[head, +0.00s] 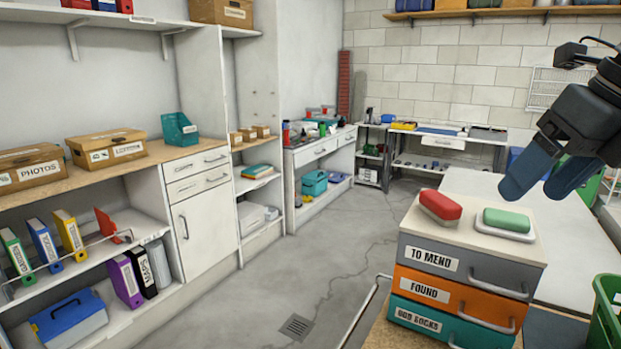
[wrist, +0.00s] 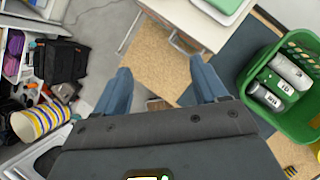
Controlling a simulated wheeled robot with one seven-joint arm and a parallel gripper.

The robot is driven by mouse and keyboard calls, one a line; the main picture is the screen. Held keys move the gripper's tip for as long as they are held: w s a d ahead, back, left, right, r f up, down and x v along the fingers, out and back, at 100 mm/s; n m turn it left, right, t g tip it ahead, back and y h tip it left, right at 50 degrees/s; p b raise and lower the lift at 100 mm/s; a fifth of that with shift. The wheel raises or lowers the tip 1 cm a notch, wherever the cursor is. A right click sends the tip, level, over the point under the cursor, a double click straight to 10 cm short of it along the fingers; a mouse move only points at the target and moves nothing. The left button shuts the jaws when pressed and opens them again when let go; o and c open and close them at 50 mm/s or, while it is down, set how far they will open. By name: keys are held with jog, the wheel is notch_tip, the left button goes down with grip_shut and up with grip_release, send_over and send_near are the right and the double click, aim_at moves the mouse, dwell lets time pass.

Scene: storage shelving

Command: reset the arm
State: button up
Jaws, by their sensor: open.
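My gripper (head: 537,190) hangs at the upper right of the head view, its two blue fingers apart and pointing down. It is above and to the right of a drawer stack (head: 428,258). In the wrist view my gripper (wrist: 162,75) shows its fingers spread wide with nothing between them. Wooden board and floor lie below the gap. No object touches the fingers.
A red soap-like block (head: 440,206) and a green one (head: 507,221) lie on top of the drawer stack. A green basket (wrist: 262,98) holding cans stands right of my gripper in the wrist view. Shelving (head: 95,225) lines the left wall. The middle floor (head: 310,270) is clear.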

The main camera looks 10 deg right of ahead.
jog(key=w+a+r+m+t+y, duration=0.1)
jog(key=w+a+m+t+y, duration=0.4)
jog(key=a, duration=0.3)
jog(key=w+a+m+t+y, duration=0.3)
jog(key=a+m+t+y, duration=0.1)
jog(key=a+m, duration=0.4)
notch_tip(320, 180, down, 9)
jog(key=s+m+t+h, duration=0.2)
jog(key=m+t+h, duration=0.25)
jog(key=m, duration=0.85)
jog(key=s+a+f+m+h, duration=0.1)
jog(key=s+f+m+h, duration=0.4)
jog(key=s+f+m, duration=0.45)
jog(key=s+d+f+g, duration=0.1)
jog(key=s+f, duration=0.4)
jog(key=s, duration=0.8)
jog(key=s+d+f+g, duration=0.2)
jog(key=s+f, duration=0.3)
jog(key=s, duration=0.8)
jog(key=shift+f+g, duration=0.15)
jog(key=shift+g, duration=0.3)
jog(key=shift+d+h, duration=0.1)
jog(key=shift+h, duration=0.15)
